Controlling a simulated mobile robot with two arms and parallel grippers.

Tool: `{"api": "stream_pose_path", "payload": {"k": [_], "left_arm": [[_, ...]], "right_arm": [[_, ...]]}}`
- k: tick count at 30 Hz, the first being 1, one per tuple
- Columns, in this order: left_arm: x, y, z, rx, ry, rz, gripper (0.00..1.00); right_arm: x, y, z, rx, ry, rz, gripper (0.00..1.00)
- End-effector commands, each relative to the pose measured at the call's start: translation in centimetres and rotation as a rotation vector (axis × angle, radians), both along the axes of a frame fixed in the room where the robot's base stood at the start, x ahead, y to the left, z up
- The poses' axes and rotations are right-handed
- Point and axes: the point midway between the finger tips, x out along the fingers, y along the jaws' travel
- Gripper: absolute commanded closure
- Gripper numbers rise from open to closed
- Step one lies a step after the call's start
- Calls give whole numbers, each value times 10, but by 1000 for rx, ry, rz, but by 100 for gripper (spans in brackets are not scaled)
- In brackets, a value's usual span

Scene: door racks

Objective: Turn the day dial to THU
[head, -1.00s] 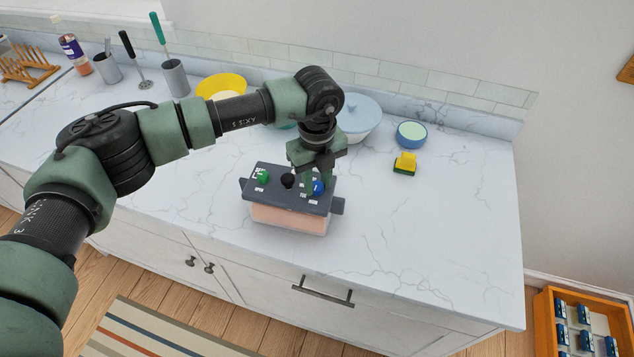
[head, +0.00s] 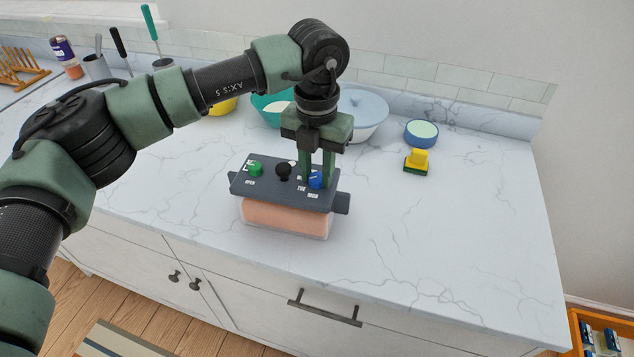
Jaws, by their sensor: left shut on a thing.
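A dark grey control panel (head: 283,192) sits on top of a pinkish box (head: 285,217) near the counter's front edge. It carries a green knob (head: 255,169) at the left, a black knob (head: 283,170) in the middle and a blue dial (head: 316,180) at the right. Small white labels stand around the blue dial; some are hidden, and the one in front of it is too small to read surely. My left gripper (head: 318,181) points down and is shut on the blue dial, its fingers partly covering it. My right gripper is not in view.
Behind the arm stand a teal bowl (head: 269,112), a yellow bowl (head: 222,107) and a lidded pale blue bowl (head: 362,112). A yellow and green sponge (head: 417,161) and a small blue bowl (head: 420,133) lie to the right. The counter (head: 440,240) right of the panel is clear.

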Motion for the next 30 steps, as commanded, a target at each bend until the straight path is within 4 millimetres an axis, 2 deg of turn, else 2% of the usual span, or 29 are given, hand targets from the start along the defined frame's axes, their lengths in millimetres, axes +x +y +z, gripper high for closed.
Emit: {"api": "stream_pose_path", "payload": {"k": [1, 12, 30], "left_arm": [[1, 0, -5, -1, -3, -42, 100], [1, 0, -3, 0, -2, -394, 100], [1, 1, -1, -1, -1, -964, 100]], "right_arm": [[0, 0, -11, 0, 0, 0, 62], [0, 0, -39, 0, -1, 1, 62], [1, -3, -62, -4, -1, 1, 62]]}}
